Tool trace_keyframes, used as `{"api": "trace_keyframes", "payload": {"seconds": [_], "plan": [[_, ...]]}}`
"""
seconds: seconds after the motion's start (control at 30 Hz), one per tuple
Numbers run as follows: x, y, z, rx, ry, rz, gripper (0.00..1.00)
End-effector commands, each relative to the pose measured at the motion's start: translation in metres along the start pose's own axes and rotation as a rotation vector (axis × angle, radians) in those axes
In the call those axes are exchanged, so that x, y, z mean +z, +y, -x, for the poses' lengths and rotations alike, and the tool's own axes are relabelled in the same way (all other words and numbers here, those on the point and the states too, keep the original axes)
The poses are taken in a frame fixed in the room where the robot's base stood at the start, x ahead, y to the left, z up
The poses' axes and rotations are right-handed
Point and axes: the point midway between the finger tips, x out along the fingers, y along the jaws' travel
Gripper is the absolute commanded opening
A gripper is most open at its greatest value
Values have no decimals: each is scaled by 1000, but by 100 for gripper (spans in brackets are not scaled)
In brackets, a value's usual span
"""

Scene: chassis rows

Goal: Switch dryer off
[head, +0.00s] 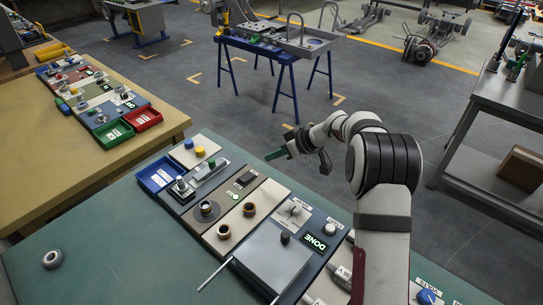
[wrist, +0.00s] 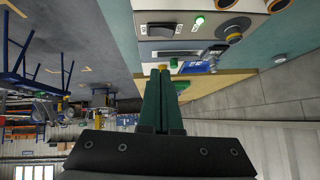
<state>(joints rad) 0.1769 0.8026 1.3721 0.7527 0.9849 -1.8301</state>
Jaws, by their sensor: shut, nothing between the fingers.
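A row of control panels stands on the green bench. One panel bears a dark rocker switch (head: 245,178) with a green lamp (head: 236,196) beside it. In the wrist view the rocker switch (wrist: 160,29) is near the top, and the green lamp (wrist: 200,20) looks lit. I cannot read which control is labelled dryer, nor tell the rocker's position. My gripper (head: 268,156) has green fingers and hangs over the floor past the bench's far edge, apart from the panels. In the wrist view my gripper (wrist: 160,72) is shut and empty, its fingers together.
A blue tray (head: 160,174) stands at the row's left end. A panel with a DONE display (head: 316,242) is nearer, beside a grey lidded box (head: 272,258). A grey ring (head: 52,258) lies at left. A tan table (head: 60,160) stands beyond.

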Motion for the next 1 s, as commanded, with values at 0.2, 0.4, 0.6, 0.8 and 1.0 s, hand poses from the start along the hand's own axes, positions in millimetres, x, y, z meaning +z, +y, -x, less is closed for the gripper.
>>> {"api": "trace_keyframes", "payload": {"seconds": [0.2, 0.4, 0.6, 0.8, 1.0], "plan": [[-5, -14, -1, -1, 3, -1, 0], [-5, -13, -3, -2, 2, -1, 0], [-4, -14, -32, -4, 1, -2, 0], [-4, -14, -76, -3, 0, -1, 0], [5, -14, -112, -3, 0, -4, 0]]}}
